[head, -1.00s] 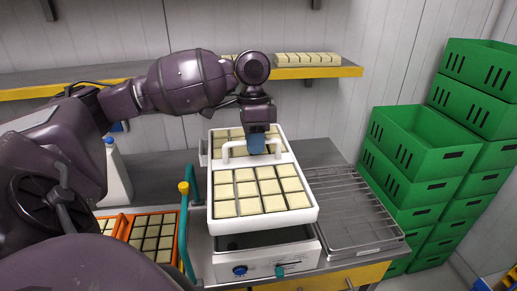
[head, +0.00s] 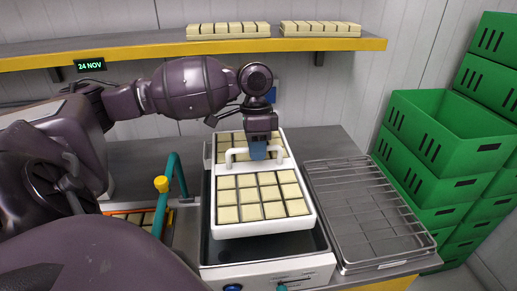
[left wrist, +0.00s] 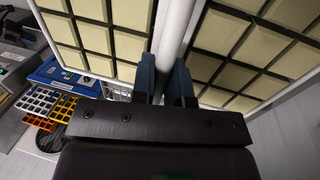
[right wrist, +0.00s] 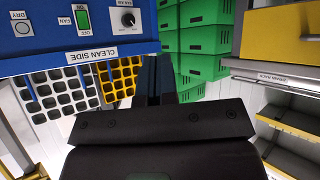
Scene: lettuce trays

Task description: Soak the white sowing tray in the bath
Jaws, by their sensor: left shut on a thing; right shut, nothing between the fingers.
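The white sowing tray (head: 262,232) is full of pale square blocks and has a white bar handle (head: 240,151) across its middle. My left gripper (head: 258,150) is shut on that handle from above. In the left wrist view the blue fingers (left wrist: 166,82) close around the white bar. The bath (head: 225,252) is a grey metal basin with a white control front, directly below the tray. The tray hangs over it, and dark basin shows past its near edge. My right gripper (right wrist: 155,80) is shut and empty, seen only in the right wrist view.
A wire draining rack (head: 365,210) lies right of the bath. Green crates (head: 440,130) are stacked at the far right. A teal pipe with a yellow knob (head: 162,184) stands left of the bath, near an orange tray. A yellow-edged shelf (head: 150,54) runs behind.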

